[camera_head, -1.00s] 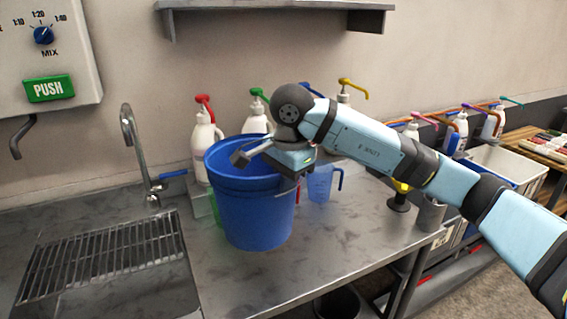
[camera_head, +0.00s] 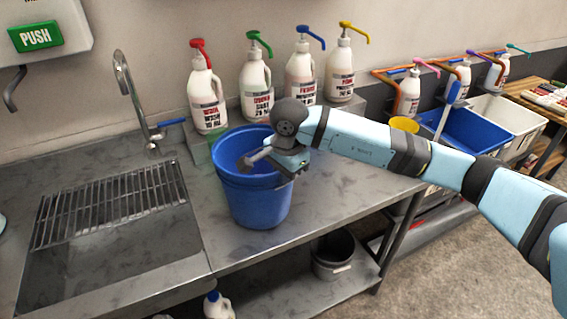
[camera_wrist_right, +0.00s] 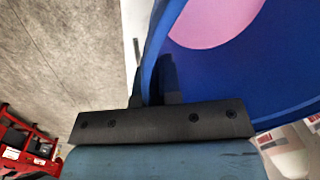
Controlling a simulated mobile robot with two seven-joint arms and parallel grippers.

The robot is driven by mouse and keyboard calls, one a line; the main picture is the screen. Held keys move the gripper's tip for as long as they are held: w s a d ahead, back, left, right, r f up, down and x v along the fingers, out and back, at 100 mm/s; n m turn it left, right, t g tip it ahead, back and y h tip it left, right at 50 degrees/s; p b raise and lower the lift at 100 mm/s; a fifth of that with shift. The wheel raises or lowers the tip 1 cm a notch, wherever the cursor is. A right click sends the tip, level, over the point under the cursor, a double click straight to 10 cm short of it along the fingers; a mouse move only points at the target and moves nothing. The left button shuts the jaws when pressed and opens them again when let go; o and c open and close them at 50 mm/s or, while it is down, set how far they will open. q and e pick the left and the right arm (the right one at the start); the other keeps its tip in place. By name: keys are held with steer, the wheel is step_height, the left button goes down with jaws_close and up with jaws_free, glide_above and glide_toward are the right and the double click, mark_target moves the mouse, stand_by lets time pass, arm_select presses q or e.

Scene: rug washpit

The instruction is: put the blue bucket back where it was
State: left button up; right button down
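The blue bucket (camera_head: 258,205) is upright at the metal counter (camera_head: 325,200), right of the sink. I cannot tell for sure whether its base touches the counter. My right gripper (camera_head: 268,158) is at its rim, on the side near my arm. In the right wrist view, the bucket wall (camera_wrist_right: 158,35) passes between my two fingers (camera_wrist_right: 152,95), which appear shut on it. A pink round area shows inside the bucket. My left gripper is out of view.
Several pump bottles (camera_head: 257,88) stand behind the bucket. The sink with its rack (camera_head: 110,205) and tap (camera_head: 133,100) is to the left. A grey bucket (camera_head: 333,262) sits on the shelf below. Counter room is clear in front and right.

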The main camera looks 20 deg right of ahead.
stand_by(0.3)
steer(key=c, duration=1.7)
jaws_free()
steer(key=shift+f, duration=0.25)
steer(key=shift+c, duration=0.2)
steer(key=o, duration=0.4)
steer(key=shift+r, duration=0.1)
steer(key=shift+o, duration=0.2)
steer(key=shift+r, duration=0.1)
